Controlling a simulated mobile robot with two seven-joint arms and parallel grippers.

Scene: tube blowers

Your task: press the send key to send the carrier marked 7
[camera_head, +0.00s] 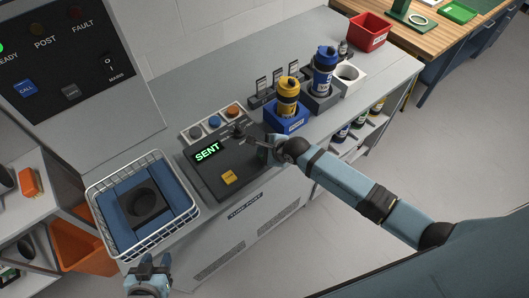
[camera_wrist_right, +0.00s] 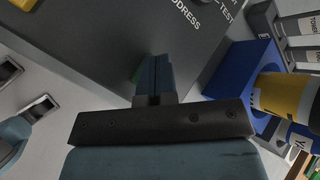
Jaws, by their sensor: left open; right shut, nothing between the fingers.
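The dark control panel (camera_head: 208,172) has a green display (camera_head: 207,151) reading SENT and a yellow key (camera_head: 229,177) near its front; I cannot read the key's lettering. The yellow key also shows at the left edge of the right wrist view (camera_wrist_right: 8,72). My right gripper (camera_head: 256,143) is shut and empty over the panel's right side, by a dark knob (camera_head: 238,130). My left gripper (camera_head: 150,262) is open and empty in front of the wire basket. A yellow carrier (camera_head: 288,93) stands in a blue holder and a blue carrier (camera_head: 324,65) in a dark holder. No 7 is legible.
The wire basket (camera_head: 180,221) holds a blue pad with a black round recess. A white ring holder (camera_head: 347,76) and red bin (camera_head: 368,31) stand further right. More carriers sit on a shelf below. The counter's back is clear.

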